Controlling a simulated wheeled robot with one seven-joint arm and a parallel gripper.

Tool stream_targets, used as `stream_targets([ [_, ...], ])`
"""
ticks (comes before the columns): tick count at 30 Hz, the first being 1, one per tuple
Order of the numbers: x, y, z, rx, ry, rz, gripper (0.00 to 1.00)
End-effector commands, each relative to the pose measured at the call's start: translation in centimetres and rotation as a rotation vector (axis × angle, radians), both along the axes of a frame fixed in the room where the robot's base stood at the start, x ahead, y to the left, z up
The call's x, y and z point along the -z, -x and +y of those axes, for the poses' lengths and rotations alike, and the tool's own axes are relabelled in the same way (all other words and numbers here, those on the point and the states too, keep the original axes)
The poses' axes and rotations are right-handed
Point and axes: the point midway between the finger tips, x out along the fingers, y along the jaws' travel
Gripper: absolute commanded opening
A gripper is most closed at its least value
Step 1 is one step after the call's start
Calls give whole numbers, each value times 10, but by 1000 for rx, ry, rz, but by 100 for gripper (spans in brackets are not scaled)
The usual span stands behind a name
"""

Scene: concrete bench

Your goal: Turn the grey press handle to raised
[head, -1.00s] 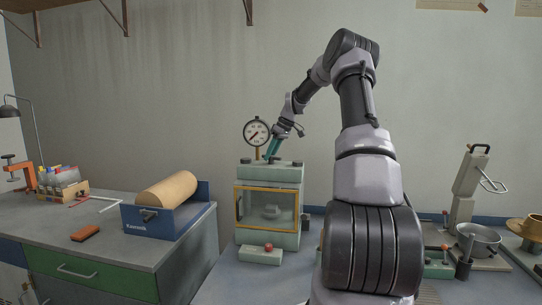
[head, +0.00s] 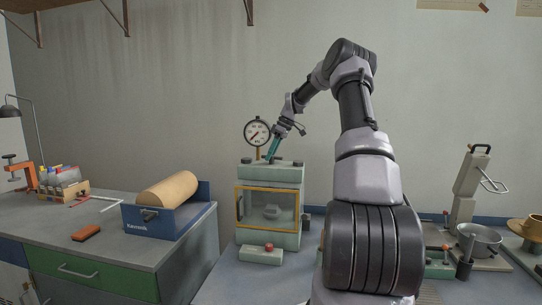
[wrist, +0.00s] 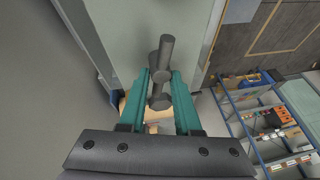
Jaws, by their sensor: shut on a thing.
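The pale green press (head: 270,173) stands on the bench left of my arm, with a round dial gauge (head: 257,132) on top. My gripper (head: 270,158) has its teal fingers pointing down at the press top, just right of the gauge. In the wrist view my gripper (wrist: 160,88) is shut on the grey press handle (wrist: 167,50), a dark grey bar with round parts between the teal fingers. The handle's far end sticks out past the fingertips. In the head view the handle cannot be told apart from the fingers, so its angle is unclear there.
The press has a yellow-framed window (head: 268,210) and a red-button box (head: 260,254) in front. A blue holder with a tan roll (head: 168,190) stands on the left cabinet. A grey stand (head: 470,180) and metal bowl (head: 479,238) are at the right. The wall is close behind.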

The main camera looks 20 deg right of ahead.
Motion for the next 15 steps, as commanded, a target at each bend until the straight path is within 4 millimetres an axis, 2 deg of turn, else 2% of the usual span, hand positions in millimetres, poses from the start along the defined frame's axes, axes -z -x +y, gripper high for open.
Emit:
stream_targets([
  [1, 2, 1, -4, 3, 5, 2, 39],
  [2, 2, 1, -3, 3, 5, 2, 51],
  [3, 2, 1, -3, 3, 3, 2, 57],
  [11, 1, 0, -2, 2, 2, 0, 57],
  [15, -7, 1, -4, 2, 3, -2, 57],
])
